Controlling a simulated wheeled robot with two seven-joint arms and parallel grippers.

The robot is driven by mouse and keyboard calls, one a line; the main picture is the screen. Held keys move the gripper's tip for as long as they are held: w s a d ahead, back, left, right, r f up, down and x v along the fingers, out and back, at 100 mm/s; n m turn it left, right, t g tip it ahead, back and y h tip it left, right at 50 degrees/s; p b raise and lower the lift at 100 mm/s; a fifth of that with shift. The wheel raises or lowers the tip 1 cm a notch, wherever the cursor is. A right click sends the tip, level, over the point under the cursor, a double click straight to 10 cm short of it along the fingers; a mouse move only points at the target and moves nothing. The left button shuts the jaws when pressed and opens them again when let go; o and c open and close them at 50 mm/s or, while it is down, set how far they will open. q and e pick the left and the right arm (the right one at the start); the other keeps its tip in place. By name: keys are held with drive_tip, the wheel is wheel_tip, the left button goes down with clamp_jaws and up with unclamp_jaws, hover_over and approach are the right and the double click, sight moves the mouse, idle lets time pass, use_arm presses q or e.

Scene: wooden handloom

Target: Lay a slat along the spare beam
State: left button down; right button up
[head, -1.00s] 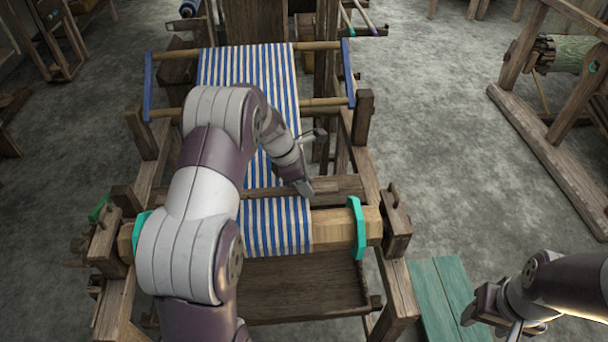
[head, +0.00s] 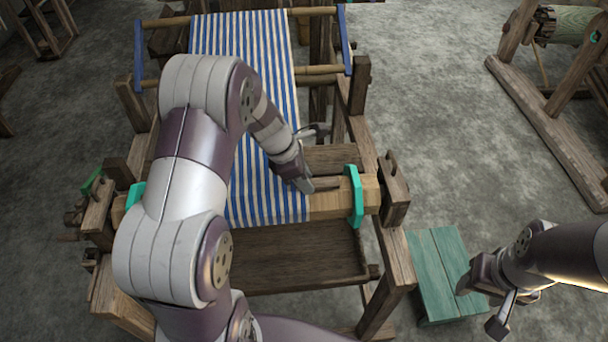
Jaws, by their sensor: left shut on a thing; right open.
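A light wooden beam (head: 326,206) with teal end rings lies across the front of the loom, blue-and-white striped cloth (head: 263,199) over its middle. My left gripper (head: 304,186) is low at this beam, shut on a thin dark slat (head: 326,185). The slat's right part shows beside the fingers, running roughly along the beam's upper side; I cannot tell if it touches. Its left part is hidden by the gripper and arm. My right gripper (head: 488,302) is open and empty, over the teal bench at the lower right.
The loom's right side post (head: 394,190) stands close to the beam's right end. A teal bench (head: 435,262) is right of the loom. A wooden stand (head: 545,130) with a green roller (head: 566,29) is at the upper right. Open floor lies between them.

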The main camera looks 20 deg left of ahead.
use_arm(q)
drive_tip(key=c, duration=0.7)
unclamp_jaws()
drive_tip(key=shift+c, duration=0.2)
